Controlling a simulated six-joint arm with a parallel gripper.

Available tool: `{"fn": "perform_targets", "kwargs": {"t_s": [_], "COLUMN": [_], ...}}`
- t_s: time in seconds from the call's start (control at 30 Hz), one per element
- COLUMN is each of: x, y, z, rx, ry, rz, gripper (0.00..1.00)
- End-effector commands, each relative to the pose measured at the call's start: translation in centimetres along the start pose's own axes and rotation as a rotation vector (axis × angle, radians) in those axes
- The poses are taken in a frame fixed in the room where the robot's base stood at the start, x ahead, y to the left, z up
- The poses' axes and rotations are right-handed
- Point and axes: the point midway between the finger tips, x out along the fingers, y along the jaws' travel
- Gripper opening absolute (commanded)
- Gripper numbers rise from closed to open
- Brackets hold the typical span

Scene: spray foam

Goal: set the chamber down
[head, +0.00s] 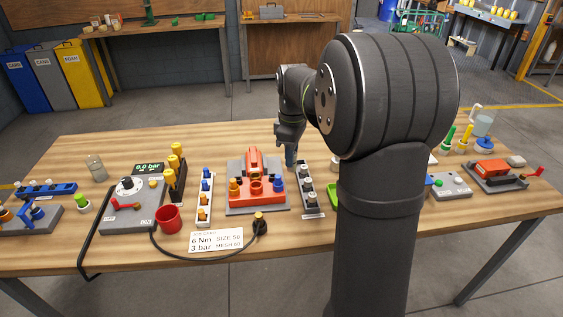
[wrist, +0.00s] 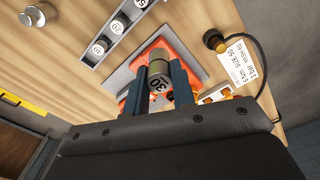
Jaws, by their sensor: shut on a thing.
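The chamber sits between the two blue-grey fingers. In the head view my gripper (head: 290,158) points down over the table, just right of and behind the orange-red foam unit (head: 254,164) on its grey base plate. The chamber cannot be made out there. In the wrist view the orange unit (wrist: 183,52) shows behind the chamber; whether they touch cannot be told.
A white rack (head: 313,198) with several grey numbered pieces stands right of the unit; another rack (head: 204,196) with blue and orange pieces stands left.

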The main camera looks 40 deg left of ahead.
Motion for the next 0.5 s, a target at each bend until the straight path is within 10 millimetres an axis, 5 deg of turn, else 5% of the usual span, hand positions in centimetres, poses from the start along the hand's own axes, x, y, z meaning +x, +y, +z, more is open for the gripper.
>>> {"fn": "perform_targets", "kwargs": {"t_s": [0.27,0.5], "x": [-0.2,1.2], "y": [0.9,3.7], "z": [2.7,10.9], "rx": [0.004,0.01], "ry": [0.0,-0.001], "rz": [0.0,-0.001], "gripper": [0.0,0.0]}}
